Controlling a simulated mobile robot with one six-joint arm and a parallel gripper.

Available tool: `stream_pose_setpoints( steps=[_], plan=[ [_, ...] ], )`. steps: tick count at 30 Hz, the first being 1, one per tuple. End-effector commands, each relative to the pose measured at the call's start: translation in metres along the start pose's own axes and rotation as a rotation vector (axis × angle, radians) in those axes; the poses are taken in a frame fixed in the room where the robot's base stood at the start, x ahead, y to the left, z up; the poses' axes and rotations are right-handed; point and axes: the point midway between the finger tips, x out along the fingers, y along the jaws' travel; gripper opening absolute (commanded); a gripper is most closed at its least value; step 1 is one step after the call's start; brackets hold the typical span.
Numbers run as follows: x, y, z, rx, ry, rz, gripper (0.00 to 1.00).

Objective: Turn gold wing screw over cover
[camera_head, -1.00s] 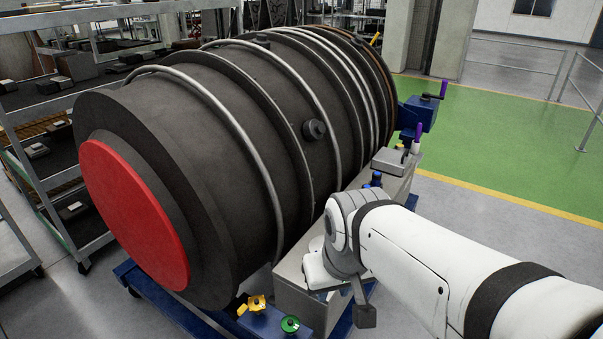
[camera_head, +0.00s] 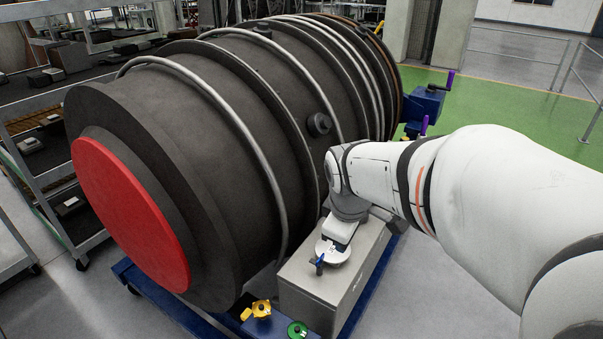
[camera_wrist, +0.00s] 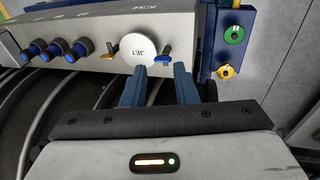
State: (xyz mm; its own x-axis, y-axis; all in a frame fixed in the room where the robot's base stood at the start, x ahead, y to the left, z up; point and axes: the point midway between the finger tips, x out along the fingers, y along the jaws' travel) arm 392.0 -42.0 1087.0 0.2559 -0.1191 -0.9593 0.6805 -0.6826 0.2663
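In the wrist view a white round cover (camera_wrist: 137,50) with dark lettering sits on the grey box's panel. A small gold piece (camera_wrist: 107,56), seemingly a wing screw, is at its left edge. A second small piece (camera_wrist: 164,53), dark blue with a yellow part, is at its right edge. I cannot tell which is the task's screw. My gripper (camera_wrist: 158,78) is open, its blue fingers apart below the cover with nothing visible between them. The head view shows my gripper (camera_head: 319,264) low over the grey box; the cover is not clear there.
The large dark engine (camera_head: 230,130) with a red end cap (camera_head: 130,215) lies left of the grey box (camera_head: 335,290). Several blue knobs (camera_wrist: 54,50) line the panel. Yellow (camera_wrist: 227,71) and green (camera_wrist: 234,35) knobs sit at the cart's end. Open floor lies right.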

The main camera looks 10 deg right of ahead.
Motion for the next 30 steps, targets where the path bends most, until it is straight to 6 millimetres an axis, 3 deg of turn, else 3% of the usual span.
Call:
stream_pose_setpoints(
  steps=[3,9,15,21,30],
  plan=[
    [0.027,0.035,-0.018,-0.358,-0.039,0.022,0.26],
    [0.075,0.087,-0.043,-0.966,-0.106,0.037,0.26],
    [0.113,0.119,-0.059,-1.397,-0.154,0.028,0.26],
    [0.131,0.131,-0.064,-1.568,-0.172,0.020,0.26],
    [0.175,0.136,-0.059,-1.577,-0.172,0.017,0.26]
  ],
)
